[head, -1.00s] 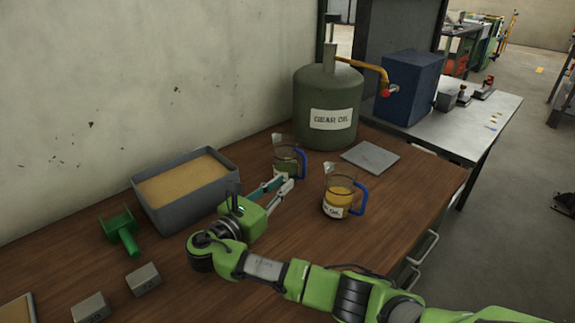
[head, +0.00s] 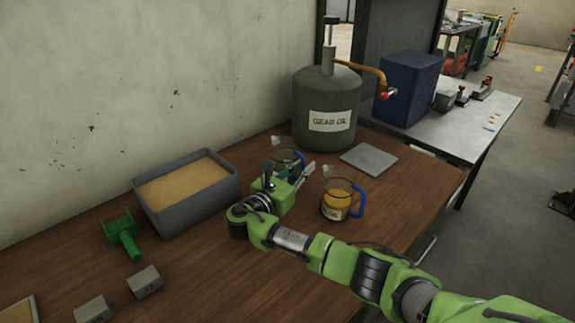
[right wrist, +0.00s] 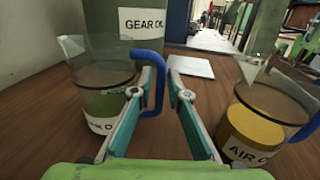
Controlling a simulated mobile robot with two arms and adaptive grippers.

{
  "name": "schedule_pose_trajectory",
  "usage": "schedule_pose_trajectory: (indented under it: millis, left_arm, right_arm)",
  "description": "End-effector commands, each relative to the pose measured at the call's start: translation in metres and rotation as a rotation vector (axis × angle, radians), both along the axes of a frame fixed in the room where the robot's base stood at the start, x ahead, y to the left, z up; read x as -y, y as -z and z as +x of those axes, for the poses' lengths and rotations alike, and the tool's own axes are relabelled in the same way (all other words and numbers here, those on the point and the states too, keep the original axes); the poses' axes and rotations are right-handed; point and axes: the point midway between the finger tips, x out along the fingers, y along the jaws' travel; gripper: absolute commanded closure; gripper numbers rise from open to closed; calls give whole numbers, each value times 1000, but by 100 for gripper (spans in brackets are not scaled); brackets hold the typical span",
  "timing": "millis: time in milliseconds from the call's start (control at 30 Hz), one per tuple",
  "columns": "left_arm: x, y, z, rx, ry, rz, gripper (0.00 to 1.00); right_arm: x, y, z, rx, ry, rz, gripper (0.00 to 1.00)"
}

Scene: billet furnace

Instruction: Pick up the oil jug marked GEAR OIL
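The gear oil jug (head: 282,157) is clear, with a blue handle and dark greenish oil. In the right wrist view the jug (right wrist: 108,103) stands at left, its label partly legible as "AR OIL". My right gripper (head: 297,172) is level with it, with open fingers; in the right wrist view the gripper (right wrist: 164,92) has the blue handle (right wrist: 157,85) between its fingertips, nearer the left finger. Whether it touches is unclear. In the head view the gripper hides the jug's lower part. My left gripper is not in view.
A second jug (head: 336,199) with yellow oil, marked "AIR O" in the right wrist view (right wrist: 252,130), stands close right of the gripper. A large GEAR OIL drum (head: 326,95) stands behind. A grey plate (head: 369,159) and a sand tray (head: 187,211) flank the jugs.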

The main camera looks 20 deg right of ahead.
Motion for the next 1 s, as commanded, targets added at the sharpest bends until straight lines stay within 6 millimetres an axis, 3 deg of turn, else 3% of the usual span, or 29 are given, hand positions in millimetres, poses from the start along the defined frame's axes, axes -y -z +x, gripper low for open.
schedule_pose_trajectory:
  millis: [67,133,633,833,1000]
  left_arm:
    - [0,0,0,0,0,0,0]
    - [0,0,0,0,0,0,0]
    - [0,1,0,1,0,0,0]
    - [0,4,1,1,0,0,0]
    - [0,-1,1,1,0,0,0]
  right_arm:
    - [0,0,0,0,0,0,84]
    - [0,0,0,0,0,0,100]
    - [0,-6,0,4,1,0,100]
    - [0,-35,0,10,0,1,100]
    - [-6,-61,-23,7,-3,2,100]
